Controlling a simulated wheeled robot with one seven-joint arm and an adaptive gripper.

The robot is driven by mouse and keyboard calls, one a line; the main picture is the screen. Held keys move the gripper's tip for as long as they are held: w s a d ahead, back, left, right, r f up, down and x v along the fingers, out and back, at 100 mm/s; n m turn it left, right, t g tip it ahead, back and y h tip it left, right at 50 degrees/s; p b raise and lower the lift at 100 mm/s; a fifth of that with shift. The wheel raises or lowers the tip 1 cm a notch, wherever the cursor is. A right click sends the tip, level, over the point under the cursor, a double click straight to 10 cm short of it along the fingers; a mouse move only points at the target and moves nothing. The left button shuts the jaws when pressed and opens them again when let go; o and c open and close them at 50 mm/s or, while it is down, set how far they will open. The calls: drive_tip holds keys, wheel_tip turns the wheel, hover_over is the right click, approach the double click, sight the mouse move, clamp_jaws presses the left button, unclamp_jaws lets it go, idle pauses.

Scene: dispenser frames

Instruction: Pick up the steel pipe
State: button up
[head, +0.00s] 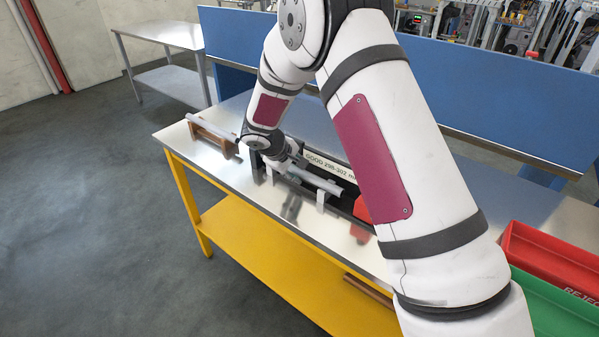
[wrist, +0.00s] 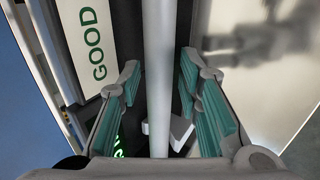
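A grey steel pipe (head: 318,182) lies on white supports in front of a black gauge (head: 338,165) marked "GOOD 298-302 mm". It also runs upright through the middle of the wrist view (wrist: 158,60). My gripper (head: 290,163) is over the far-left part of this pipe. In the wrist view its teal-padded fingers (wrist: 160,88) stand on either side of the pipe, with gaps showing on both sides. The gripper is open. A second grey pipe (head: 213,127) rests on a brown rack (head: 213,141) at the table's left end. My arm hides part of the gauge.
The steel-topped table (head: 228,172) has a yellow lower shelf (head: 260,240) with a brown rod (head: 368,290) on it. A red bin (head: 545,255) and a green bin (head: 550,300) stand at right. A blue panel (head: 500,95) closes the back.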

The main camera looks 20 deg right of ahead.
sight(297, 173)
clamp_jaws()
wheel_tip(297, 173, up, 9)
drive_tip(key=p, duration=0.2)
drive_tip(key=s+f+m+g, duration=0.1)
drive_tip(key=s+f+m, duration=0.1)
drive_tip(key=s, duration=0.3)
drive_tip(key=s+f+m+g, duration=0.1)
drive_tip(key=s+f+m, duration=0.1)
drive_tip(key=s, duration=0.4)
drive_tip(key=s+f+m+g+h, duration=0.1)
drive_tip(key=s+m+g, duration=0.1)
drive_tip(key=s, duration=0.3)
drive_tip(key=shift+s+d+f+m, duration=0.15)
drive_tip(key=shift+d+f+m, duration=0.1)
drive_tip(key=shift+f+m, duration=0.25)
drive_tip(key=w+r+n+t, duration=0.2)
drive_tip(key=w+r+n, duration=0.1)
drive_tip(key=w, duration=0.5)
drive_tip(key=w+r+n+t+y, duration=0.1)
drive_tip(key=w+r+n, duration=0.3)
drive_tip(key=w, duration=0.4)
drive_tip(key=shift+w+a+t, duration=0.25)
drive_tip(key=shift+t, duration=0.25)
